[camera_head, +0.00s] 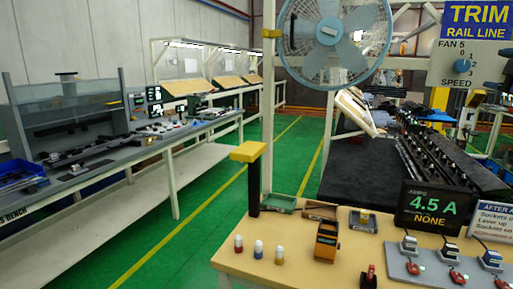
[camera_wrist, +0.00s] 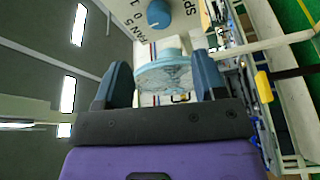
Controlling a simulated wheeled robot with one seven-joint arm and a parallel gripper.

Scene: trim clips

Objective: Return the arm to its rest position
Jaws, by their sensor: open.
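My gripper (camera_wrist: 160,74) shows in the wrist view with its two blue-grey fingers apart and nothing between them. The dark gripper body and a purple arm part of mine fill the bottom of that view. Beyond the fingers, apart from them as far as I can tell, are the blue fan (camera_wrist: 166,78) and the blue fan speed dial (camera_wrist: 158,14). My arm and gripper do not show in the head view.
In the head view, the fan (camera_head: 333,38) hangs above a tan table (camera_head: 300,271). The table holds a yellow-topped black post (camera_head: 249,152), an orange device (camera_head: 326,241), a display (camera_head: 435,208) and sockets with red levers. A grey bench (camera_head: 150,139) stands left, across a clear green aisle.

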